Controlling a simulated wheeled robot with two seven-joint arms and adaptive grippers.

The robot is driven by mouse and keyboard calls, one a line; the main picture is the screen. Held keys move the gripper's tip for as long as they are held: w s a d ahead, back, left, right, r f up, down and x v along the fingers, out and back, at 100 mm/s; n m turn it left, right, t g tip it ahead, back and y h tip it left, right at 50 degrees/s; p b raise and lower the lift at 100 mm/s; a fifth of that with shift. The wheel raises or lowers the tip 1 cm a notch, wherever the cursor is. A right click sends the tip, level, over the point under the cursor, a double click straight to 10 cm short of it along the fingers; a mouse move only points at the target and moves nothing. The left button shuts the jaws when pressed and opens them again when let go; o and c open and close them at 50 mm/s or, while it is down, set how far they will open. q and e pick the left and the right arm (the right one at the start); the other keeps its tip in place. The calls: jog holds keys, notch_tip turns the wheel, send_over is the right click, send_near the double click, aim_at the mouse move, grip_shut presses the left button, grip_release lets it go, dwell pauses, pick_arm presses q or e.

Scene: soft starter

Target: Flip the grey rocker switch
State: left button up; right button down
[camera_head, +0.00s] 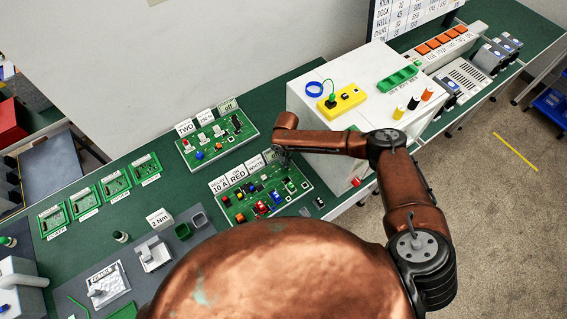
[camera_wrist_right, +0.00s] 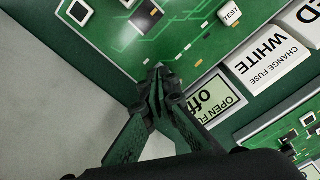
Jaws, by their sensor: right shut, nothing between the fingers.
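The nearer green circuit board (camera_head: 240,215) lies on the bench with coloured parts on it. In the right wrist view this board (camera_wrist_right: 200,55) shows a white TEST button (camera_wrist_right: 229,14), a dark part (camera_wrist_right: 146,16) and a pale-rimmed black square (camera_wrist_right: 78,12). I cannot tell for sure which part is the grey rocker switch. My right gripper (camera_head: 281,154) is shut and empty over the board's back right corner. Its fingertips (camera_wrist_right: 158,78) meet beside the "off" display (camera_wrist_right: 213,103); contact is unclear. My left gripper is not in view.
A second green board (camera_head: 215,145) lies behind. A white box (camera_head: 305,105) with a yellow strip (camera_head: 342,101) stands to the right, under my right arm. Cards reading RED (camera_head: 237,173) and WHITE (camera_wrist_right: 268,58) line the nearer board's back edge. Small green boards (camera_head: 115,183) lie left.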

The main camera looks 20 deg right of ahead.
jog(key=shift+f+b, duration=0.35)
jog(key=shift+f, duration=0.4)
jog(key=shift+s+r, duration=0.1)
dwell(0.3)
notch_tip(320, 180, up, 7)
jog(key=p, duration=0.7)
jog(key=shift+p, duration=0.35)
